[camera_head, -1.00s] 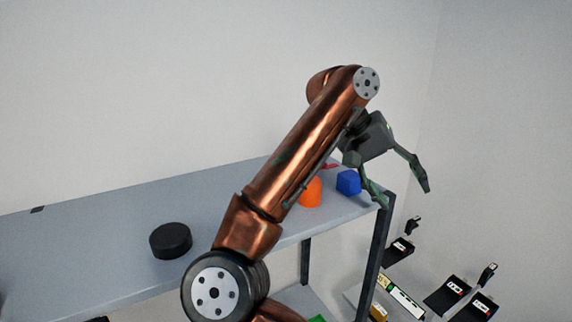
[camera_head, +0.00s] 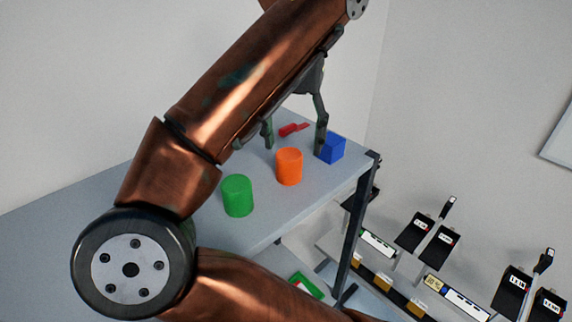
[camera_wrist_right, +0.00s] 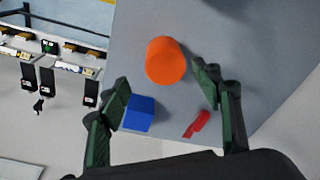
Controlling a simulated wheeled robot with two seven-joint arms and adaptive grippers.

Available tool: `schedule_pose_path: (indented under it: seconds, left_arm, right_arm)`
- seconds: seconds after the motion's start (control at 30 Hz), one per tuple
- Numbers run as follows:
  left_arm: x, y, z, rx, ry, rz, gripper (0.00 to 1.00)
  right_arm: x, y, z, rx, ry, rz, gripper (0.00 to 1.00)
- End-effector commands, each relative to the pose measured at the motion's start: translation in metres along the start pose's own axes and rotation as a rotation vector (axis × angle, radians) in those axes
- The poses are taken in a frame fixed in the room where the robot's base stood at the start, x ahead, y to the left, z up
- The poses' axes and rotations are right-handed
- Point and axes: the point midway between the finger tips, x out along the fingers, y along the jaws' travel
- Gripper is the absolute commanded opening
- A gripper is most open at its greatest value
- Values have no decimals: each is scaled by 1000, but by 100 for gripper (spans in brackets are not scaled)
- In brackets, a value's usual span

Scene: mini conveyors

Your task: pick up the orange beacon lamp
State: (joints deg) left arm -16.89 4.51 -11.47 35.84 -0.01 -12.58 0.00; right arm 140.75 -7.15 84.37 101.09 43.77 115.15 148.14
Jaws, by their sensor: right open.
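The orange beacon lamp (camera_head: 289,167) is a short upright cylinder on the grey shelf top (camera_head: 262,222), between a green cylinder and a blue cube. It also shows in the right wrist view (camera_wrist_right: 166,61), beyond the fingertips and roughly between their lines. My right gripper (camera_head: 295,146) is open and empty; in the head view its fingers hang down just behind the lamp. In the right wrist view the open fingers (camera_wrist_right: 160,80) stand either side, with the blue cube close to the left finger. I see no contact with the lamp. My left gripper is not in view.
The blue cube (camera_head: 331,148) stands right of the lamp, near the shelf's end. The green cylinder (camera_head: 238,195) is to its left. A red object (camera_head: 292,129) lies behind. Mini conveyors (camera_head: 400,280) with black devices stand lower right.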

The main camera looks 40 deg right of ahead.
Motion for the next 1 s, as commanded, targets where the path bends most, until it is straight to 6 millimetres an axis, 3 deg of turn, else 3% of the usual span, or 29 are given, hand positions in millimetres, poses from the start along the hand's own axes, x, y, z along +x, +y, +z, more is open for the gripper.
schedule_pose_path:
  seconds: [0.4, 0.7, 1.0]
  left_arm:
    - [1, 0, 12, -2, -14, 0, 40]
    - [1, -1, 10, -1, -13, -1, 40]
    - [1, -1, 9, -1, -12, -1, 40]
  right_arm:
    - [51, -7, 6, -1, 2, 2, 59]
    - [55, -7, 6, -3, 3, 1, 59]
    - [54, -7, 6, -3, 3, 1, 38]
